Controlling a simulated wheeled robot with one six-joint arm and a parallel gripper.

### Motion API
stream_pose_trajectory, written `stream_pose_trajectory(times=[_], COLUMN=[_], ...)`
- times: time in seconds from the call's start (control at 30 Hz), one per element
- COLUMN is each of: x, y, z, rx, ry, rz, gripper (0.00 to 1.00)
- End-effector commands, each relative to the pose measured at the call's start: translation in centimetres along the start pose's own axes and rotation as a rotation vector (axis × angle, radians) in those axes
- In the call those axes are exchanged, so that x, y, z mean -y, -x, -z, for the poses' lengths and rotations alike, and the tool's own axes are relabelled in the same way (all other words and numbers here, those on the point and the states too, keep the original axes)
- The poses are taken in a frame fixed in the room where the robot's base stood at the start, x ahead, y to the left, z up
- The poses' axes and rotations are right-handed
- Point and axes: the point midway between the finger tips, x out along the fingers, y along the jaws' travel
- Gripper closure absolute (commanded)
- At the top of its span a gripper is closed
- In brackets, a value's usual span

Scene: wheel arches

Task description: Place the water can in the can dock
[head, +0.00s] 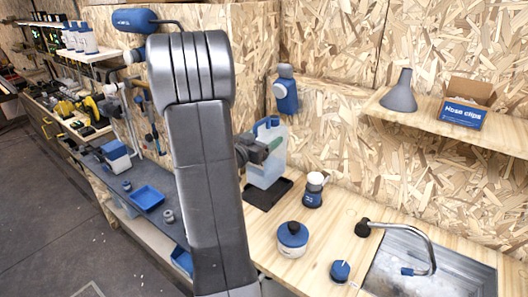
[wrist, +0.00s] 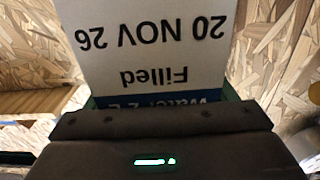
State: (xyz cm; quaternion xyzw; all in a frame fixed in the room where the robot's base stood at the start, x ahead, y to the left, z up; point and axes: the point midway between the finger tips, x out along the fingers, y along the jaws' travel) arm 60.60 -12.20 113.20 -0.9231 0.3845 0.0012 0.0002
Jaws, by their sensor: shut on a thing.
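The water can (head: 268,172) is a translucent jug with a blue top, upright beside my arm in the head view. My gripper (head: 262,149) is shut on it at its upper part. In the wrist view the can's label (wrist: 155,45) fills the middle, upside down, reading "Filled 20 NOV 26", with my gripper's dark body (wrist: 160,135) below it. The can dock appears to be the black tray (head: 262,201) on the wooden counter, just under the can. The can's base overlaps the tray's back part; I cannot tell whether they touch. My arm hides the tray's left surroundings.
A blue-lidded jar (head: 292,239), a small blue item (head: 340,271) and a sink with tap (head: 425,262) lie nearer. A shelf (head: 450,118) holds a grey funnel (head: 399,92) and a box (head: 466,103).

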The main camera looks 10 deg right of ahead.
Motion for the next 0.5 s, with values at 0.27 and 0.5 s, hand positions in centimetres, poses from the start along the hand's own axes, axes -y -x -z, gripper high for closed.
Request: stream_pose_trajectory(times=[0.27, 0.5], x=[0.1, 0.1], y=[0.0, 0.0], z=[-1.7, -4.0], rx=[-0.005, -0.002], ry=[-0.002, 0.002], rz=[0.001, 0.001], gripper=[0.94, 0.94])
